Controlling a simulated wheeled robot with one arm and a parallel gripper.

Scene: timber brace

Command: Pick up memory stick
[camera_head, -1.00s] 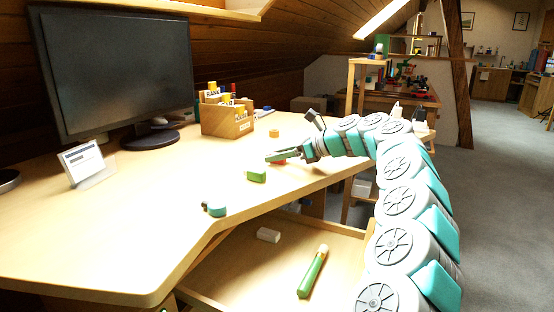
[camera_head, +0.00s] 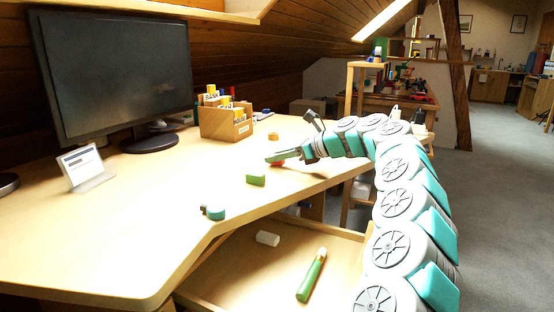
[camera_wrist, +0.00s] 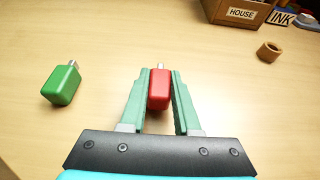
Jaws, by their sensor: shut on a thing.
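A red memory stick (camera_wrist: 159,90) with a metal plug sits between the two fingers of my gripper (camera_wrist: 160,82) in the wrist view. The fingers are shut on its sides, and its plug points away from my wrist. In the head view my gripper (camera_head: 280,158) is low over the desk, and only a little of the red stick (camera_head: 277,163) shows below the fingers. A green memory stick (camera_wrist: 61,85) lies on the desk to the left of my gripper, apart from it. It also shows in the head view (camera_head: 256,180).
An open drawer below holds a green tube (camera_head: 312,275) and a white piece (camera_head: 267,239).

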